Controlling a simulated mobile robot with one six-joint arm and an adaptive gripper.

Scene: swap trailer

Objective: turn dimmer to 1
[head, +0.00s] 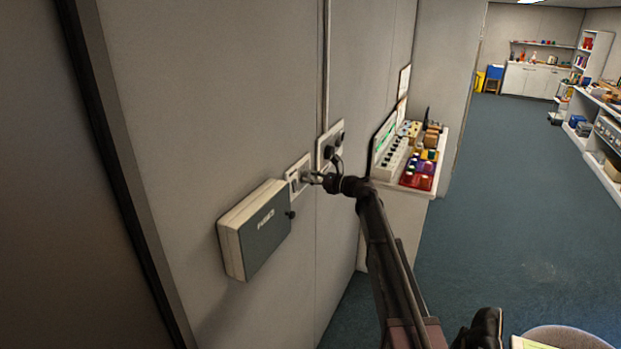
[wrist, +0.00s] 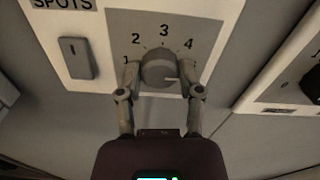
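The dimmer is a round grey knob (wrist: 160,68) on a grey plate with printed numbers; 1, 2, 3 and 4 can be read around its upper side. A short pale mark shows on the lower right of the knob's face and points right. My gripper (wrist: 161,72) has one finger on each side of the knob, and both fingertips appear to touch it. The right finger hides part of the scale. In the head view my gripper (head: 313,178) is at the wall plate (head: 297,173), and the knob itself is too small to make out.
A rocker switch (wrist: 76,58) sits left of the dimmer, under a "SPOTS" label (wrist: 62,4). A wall box (head: 255,228) is at the near left. Another panel with dark knobs (head: 330,145) and a cluttered shelf (head: 410,160) lie beyond. Open floor (head: 540,210) is to the right.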

